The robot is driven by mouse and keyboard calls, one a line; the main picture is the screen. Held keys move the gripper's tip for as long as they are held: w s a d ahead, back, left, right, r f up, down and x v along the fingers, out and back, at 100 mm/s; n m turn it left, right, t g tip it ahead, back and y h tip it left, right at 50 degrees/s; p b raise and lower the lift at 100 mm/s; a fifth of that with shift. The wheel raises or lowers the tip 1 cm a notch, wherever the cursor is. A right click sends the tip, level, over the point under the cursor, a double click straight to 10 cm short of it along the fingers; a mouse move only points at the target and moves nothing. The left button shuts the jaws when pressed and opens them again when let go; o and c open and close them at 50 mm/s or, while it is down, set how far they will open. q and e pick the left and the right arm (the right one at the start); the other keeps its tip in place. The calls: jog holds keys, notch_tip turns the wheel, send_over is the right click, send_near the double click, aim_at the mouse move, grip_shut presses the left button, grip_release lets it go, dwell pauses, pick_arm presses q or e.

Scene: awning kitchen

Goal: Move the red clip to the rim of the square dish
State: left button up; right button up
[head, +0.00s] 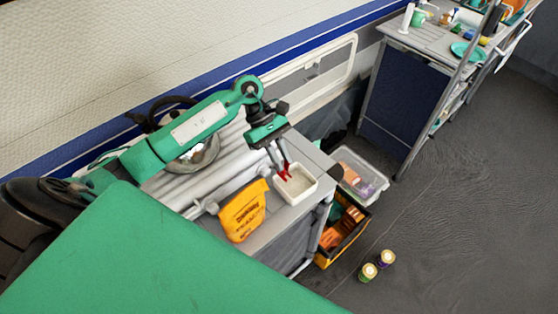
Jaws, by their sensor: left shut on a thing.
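The red clip (285,172) is held between the fingertips of my left gripper (281,167), which points down. The white square dish (305,194) stands on the grey slatted table, near its right edge. The clip is at the dish's back left rim in the picture. I cannot tell whether it touches the rim or hangs just above it. My left arm reaches in from the left over the table. My right gripper is not in view.
A yellow bag (243,211) lies left of the dish at the table's front edge. A clear bin (360,176) and a yellow-and-black crate (343,232) stand on the floor to the right. Two small jars (378,264) stand on the floor. Another table (428,40) stands at the back right.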

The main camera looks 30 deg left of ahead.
pick_arm(q)
jog(key=shift+m+g, duration=0.3)
jog(key=shift+m, duration=0.2)
jog(key=shift+s+a+f, duration=0.1)
jog(key=shift+f, duration=1.1)
jog(key=shift+s+a+f, duration=0.1)
jog(key=shift+f, duration=1.05)
jog(key=shift+f+b, duration=0.1)
jog(key=shift+b, duration=0.7)
